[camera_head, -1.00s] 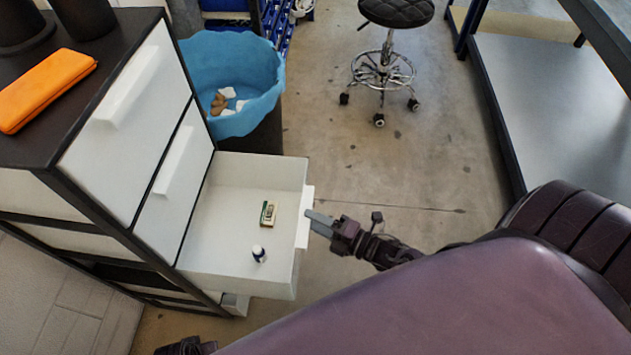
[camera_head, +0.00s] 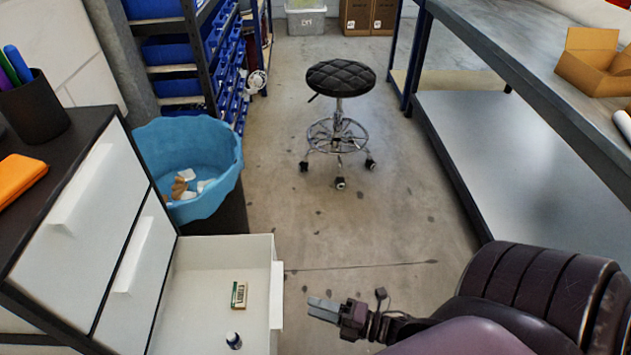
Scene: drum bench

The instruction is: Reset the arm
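My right gripper (camera_head: 325,310) is in the lower middle, just right of the open drawer's front and apart from it, with bare floor beneath. Its grey fingers look close together and nothing shows between them, though I cannot tell whether they are fully shut. My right arm (camera_head: 540,290) comes in from the lower right. My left gripper is not in the picture. The white drawer (camera_head: 205,257) is pulled out of the cabinet. It holds a small green and cream box (camera_head: 239,295) and a small dark bottle with a white part (camera_head: 233,341).
The dark-topped cabinet (camera_head: 85,150) stands at left with an orange case (camera_head: 18,178) and a pen cup (camera_head: 34,108) on it. A blue-lined bin (camera_head: 205,150) stands behind the drawer. A black stool (camera_head: 340,78) is ahead. A metal workbench (camera_head: 530,150) is at right. Floor between is clear.

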